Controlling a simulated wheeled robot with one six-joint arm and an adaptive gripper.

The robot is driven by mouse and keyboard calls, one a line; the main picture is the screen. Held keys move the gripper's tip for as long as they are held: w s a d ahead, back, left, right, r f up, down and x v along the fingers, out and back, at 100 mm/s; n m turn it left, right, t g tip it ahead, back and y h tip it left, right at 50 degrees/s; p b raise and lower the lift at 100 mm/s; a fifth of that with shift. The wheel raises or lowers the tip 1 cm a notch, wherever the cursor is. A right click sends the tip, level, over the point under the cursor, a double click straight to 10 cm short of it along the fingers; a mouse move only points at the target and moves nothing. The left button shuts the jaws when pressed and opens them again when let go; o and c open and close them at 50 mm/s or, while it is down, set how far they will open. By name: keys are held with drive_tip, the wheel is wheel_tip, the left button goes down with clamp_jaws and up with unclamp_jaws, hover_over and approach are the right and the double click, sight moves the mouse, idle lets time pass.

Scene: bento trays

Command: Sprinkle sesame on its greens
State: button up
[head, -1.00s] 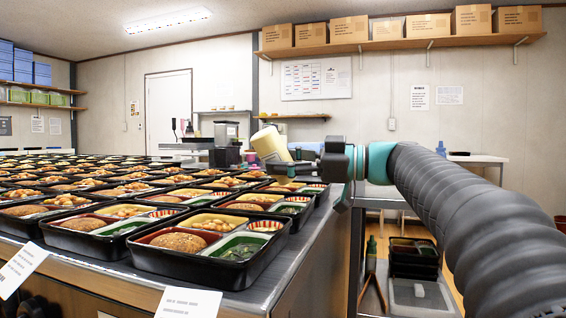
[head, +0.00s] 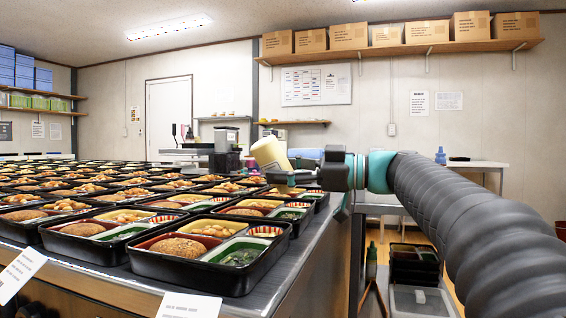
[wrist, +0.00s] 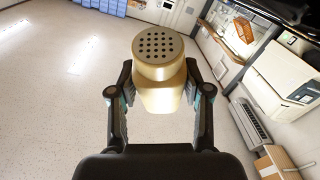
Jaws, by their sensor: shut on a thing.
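A cream sesame shaker (head: 268,153) is held tilted by my gripper (head: 290,174), above the far right part of the tray rows. In the wrist view my gripper (wrist: 160,100) has its two fingers on either side of the shaker (wrist: 158,72), whose round lid has several dark holes. The nearest bento tray (head: 205,276) is black and stands at the table's front right corner. Its greens (head: 240,254) lie in a green-walled compartment at the right, beside a brown patty (head: 178,248). The shaker is apart from this tray. No falling sesame can be made out.
Many similar filled trays cover the table (head: 262,296) closely. The table's right edge runs beneath my arm. A white label card (head: 188,305) hangs at the front edge. A bottle (head: 371,262) and dark stacked containers (head: 413,262) stand lower right.

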drive_tip(key=shift+r+p, duration=0.7)
drive_tip(key=shift+r, duration=1.1)
drive_tip(key=shift+r+p, duration=2.1)
drive_tip(key=shift+r, duration=1.4)
